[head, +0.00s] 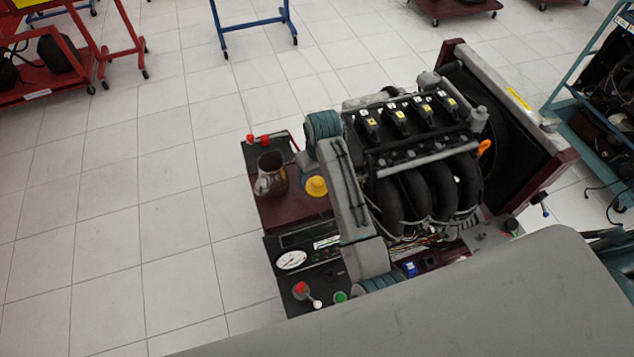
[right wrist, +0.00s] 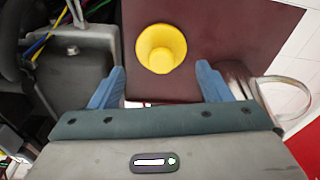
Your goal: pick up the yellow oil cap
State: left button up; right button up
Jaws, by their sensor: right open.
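The yellow oil cap (head: 316,186) sits on the dark red top of the engine trainer, left of the engine. It is round, with a wide rim and a hollow middle, and also shows in the right wrist view (right wrist: 161,46). My right gripper (right wrist: 160,72) is open and empty, its blue fingers spread to either side of the cap's near edge. The cap lies just beyond the fingertips, roughly centred between them. In the head view my right arm covers most of the gripper (head: 309,163). My left gripper is not in view.
A worn mug (head: 270,176) stands left of the cap, and its handle (right wrist: 285,98) is close to the right-hand finger in the wrist view. The engine (head: 420,160) rises to the right. A gauge panel (head: 292,260) is in front. White floor is clear to the left.

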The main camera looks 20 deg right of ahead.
aim_at(317, 179)
notch_tip(317, 179, down, 3)
jog(key=shift+a+f+p, duration=0.1)
jog(key=shift+f+p, duration=0.05)
jog(key=shift+p, duration=0.6)
jog(key=shift+f, duration=0.4)
jog(key=shift+c, duration=0.4)
jog(key=c, duration=0.6)
jog(key=shift+c, duration=0.3)
jog(key=shift+w+r, duration=0.1)
jog(key=shift+r, duration=0.05)
